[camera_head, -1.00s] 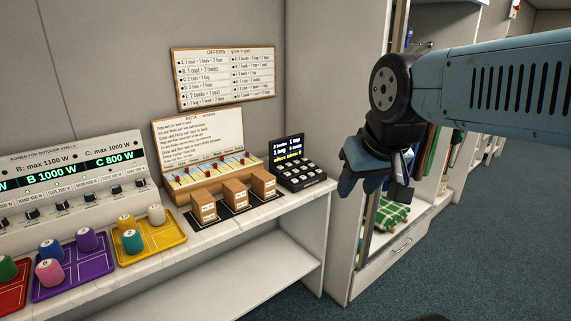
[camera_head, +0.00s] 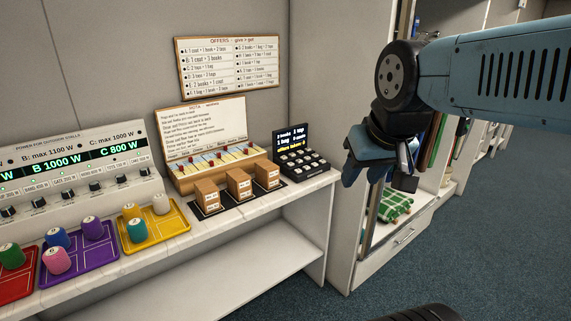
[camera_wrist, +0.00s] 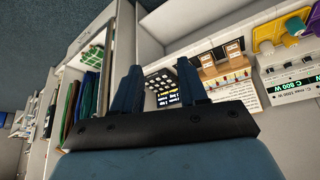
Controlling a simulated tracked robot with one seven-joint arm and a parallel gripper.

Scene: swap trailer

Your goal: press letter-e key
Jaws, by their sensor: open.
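A small black keypad (camera_head: 305,166) with several pale keys and a lit display (camera_head: 291,138) stands at the right end of the white counter. The letters on its keys are too small to read, so I cannot tell which is the letter-e key. My gripper (camera_head: 376,172) is open and empty, in the air to the right of the keypad and apart from it. In the wrist view the keypad (camera_wrist: 160,87) shows between the two spread fingers of my gripper (camera_wrist: 163,82), some way beyond them.
Cardboard boxes (camera_head: 238,184) stand on black mats left of the keypad, before a wooden slider board (camera_head: 215,166). Coloured trays (camera_head: 158,226) with cylinders and a power panel (camera_head: 70,170) are further left. An offers board (camera_head: 228,63) hangs above. A shelf cabinet (camera_head: 371,244) stands right.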

